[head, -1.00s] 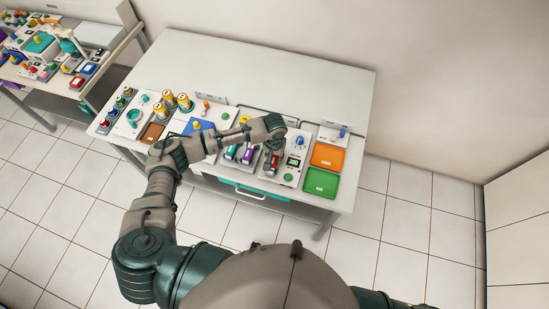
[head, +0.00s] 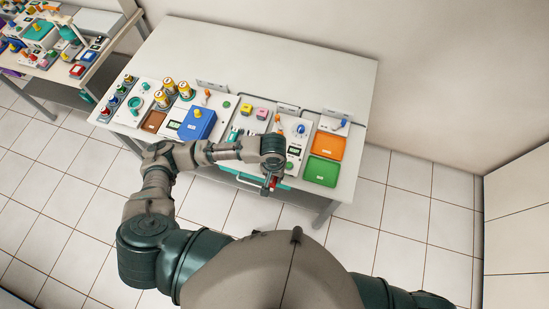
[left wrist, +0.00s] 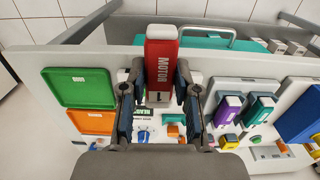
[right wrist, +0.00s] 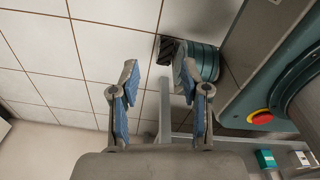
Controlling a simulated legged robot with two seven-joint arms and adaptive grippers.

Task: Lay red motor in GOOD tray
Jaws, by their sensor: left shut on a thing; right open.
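The red motor (left wrist: 161,62), a red block with a white end and "MOTOR" lettering, is held between the fingers of my left gripper (left wrist: 160,84). In the head view the red motor (head: 270,182) shows below my left wrist, near the table's front edge. The green tray (head: 321,172) lies to its right, empty; it also shows in the left wrist view (left wrist: 79,88). The orange tray (head: 327,146) lies behind the green one. Tray labels are too small to read. My right gripper (right wrist: 160,88) is open and empty, above the floor.
Purple and teal blocks (left wrist: 228,108) stand beside the motor's side of the bench. A blue box (head: 197,123) and yellow-topped cylinders (head: 168,87) stand further left. The back of the table (head: 270,65) is clear.

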